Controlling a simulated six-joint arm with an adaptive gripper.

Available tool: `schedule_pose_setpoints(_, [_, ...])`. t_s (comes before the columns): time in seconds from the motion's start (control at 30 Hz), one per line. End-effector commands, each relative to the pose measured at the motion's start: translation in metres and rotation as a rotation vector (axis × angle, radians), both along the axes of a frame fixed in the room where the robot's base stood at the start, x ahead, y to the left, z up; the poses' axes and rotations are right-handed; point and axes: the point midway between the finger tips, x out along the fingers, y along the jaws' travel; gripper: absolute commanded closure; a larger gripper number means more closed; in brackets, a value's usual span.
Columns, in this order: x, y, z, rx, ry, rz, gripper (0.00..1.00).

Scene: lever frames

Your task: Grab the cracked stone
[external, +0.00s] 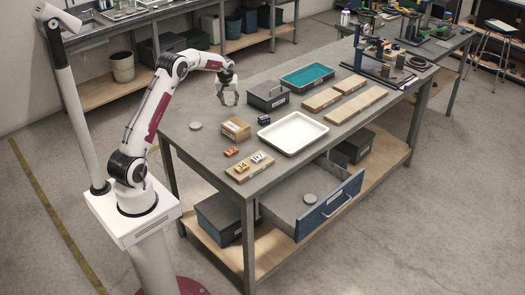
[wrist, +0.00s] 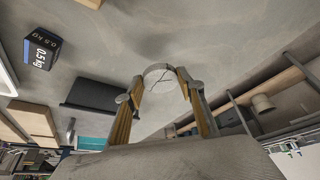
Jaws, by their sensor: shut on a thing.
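My gripper (wrist: 160,90) is shut on the cracked stone (wrist: 160,74), a pale grey round disc with a thin dark crack across its face. It sits between the two fingertips in the wrist view. In the external view my gripper (external: 229,98) hangs over the table's left back part, raised above the top. The held stone is too small to make out clearly there. A similar grey disc (external: 196,126) lies flat on the table near the left edge. Another grey disc (external: 309,198) lies in the open drawer (external: 290,208). Any cracks on these two are too small to see.
A wooden box (external: 236,128), a black 0.5 kg weight (wrist: 40,52), a white tray (external: 292,132), a dark grey box (external: 267,96) and a teal tray (external: 307,76) stand on the table. Small orange and yellow pieces lie at the front. Bare tabletop surrounds the left disc.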

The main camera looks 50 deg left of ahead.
Motion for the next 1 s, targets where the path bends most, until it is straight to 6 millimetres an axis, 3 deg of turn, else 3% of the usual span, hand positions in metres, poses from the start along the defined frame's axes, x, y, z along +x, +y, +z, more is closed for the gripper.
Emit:
schedule_pose_setpoints(0.2, [0.001, 0.0, 0.032, 0.001, -0.003, 0.0, 0.84])
schedule_pose_setpoints(0.4, [0.001, 0.0, 0.047, 0.001, -0.001, 0.0, 0.84])
schedule_pose_setpoints(1.0, [0.0, 0.0, 0.049, 0.001, -0.001, 0.0, 0.84])
